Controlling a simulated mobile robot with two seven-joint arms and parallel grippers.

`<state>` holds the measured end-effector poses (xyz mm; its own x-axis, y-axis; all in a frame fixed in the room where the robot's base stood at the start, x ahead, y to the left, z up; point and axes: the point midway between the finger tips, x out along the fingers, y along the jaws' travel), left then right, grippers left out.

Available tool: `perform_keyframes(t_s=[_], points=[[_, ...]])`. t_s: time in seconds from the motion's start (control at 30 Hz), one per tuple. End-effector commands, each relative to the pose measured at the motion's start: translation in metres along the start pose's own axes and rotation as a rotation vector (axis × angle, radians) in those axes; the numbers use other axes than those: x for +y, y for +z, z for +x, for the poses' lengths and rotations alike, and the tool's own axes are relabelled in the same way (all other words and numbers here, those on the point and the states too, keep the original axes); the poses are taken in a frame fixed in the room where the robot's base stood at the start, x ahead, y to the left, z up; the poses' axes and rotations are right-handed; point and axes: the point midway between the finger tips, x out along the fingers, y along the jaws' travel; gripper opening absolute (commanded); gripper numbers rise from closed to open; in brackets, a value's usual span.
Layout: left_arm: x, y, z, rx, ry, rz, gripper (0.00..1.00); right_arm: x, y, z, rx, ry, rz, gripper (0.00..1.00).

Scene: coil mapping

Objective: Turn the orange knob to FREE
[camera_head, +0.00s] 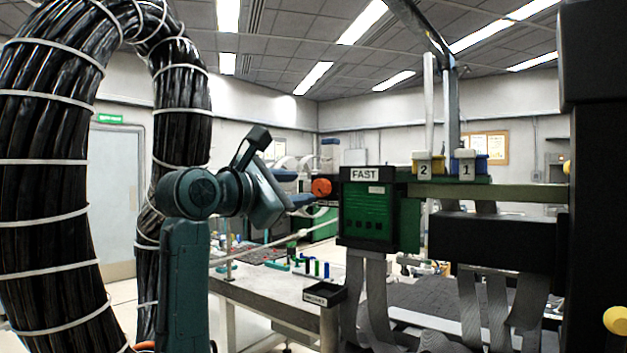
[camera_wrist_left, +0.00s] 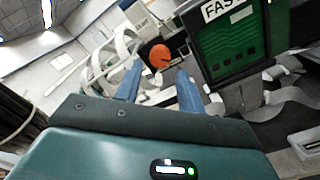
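The orange knob (camera_head: 321,187) sits at the left side of a green box (camera_head: 366,220) whose top label reads FAST. In the left wrist view the knob (camera_wrist_left: 160,55) shows a dark mark on its lower right part. No label reading FREE is legible. My left gripper (camera_head: 299,188) is just left of the knob, its blue fingers pointing towards it. In the left wrist view the fingers (camera_wrist_left: 160,84) are spread apart with nothing between them, and the knob lies beyond the tips, roughly between them. Contact is not visible. My right gripper is not in view.
A thick bundle of black cables (camera_head: 45,180) arches at the left. Blocks marked 2 (camera_head: 425,168) and 1 (camera_head: 467,168) stand on the green rail right of the box. Grey straps hang below it. A white table (camera_head: 270,289) with small coloured parts lies beneath.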

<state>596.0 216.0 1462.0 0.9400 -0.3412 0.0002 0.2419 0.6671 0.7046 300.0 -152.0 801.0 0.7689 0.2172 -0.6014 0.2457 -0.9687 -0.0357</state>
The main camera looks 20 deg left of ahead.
Motion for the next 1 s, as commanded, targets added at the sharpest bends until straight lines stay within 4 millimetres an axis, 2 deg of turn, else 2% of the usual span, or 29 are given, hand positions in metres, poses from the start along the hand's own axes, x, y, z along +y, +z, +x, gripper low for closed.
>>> perform_keyframes(t_s=[0.1,0.3,0.47,0.7,1.0], points=[[0.001,0.002,0.024,0.002,-0.004,0.000,0.39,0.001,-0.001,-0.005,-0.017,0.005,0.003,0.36],[0.000,0.001,0.049,0.001,-0.003,0.001,0.39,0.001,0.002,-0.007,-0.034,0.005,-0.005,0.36],[-0.001,0.000,0.057,0.000,-0.001,0.001,0.39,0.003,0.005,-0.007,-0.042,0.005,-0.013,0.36],[-0.001,0.000,0.057,0.000,-0.001,0.002,0.39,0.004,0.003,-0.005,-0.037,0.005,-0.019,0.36],[-0.001,0.000,0.057,0.000,-0.001,0.002,0.15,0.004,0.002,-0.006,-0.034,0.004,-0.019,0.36]])
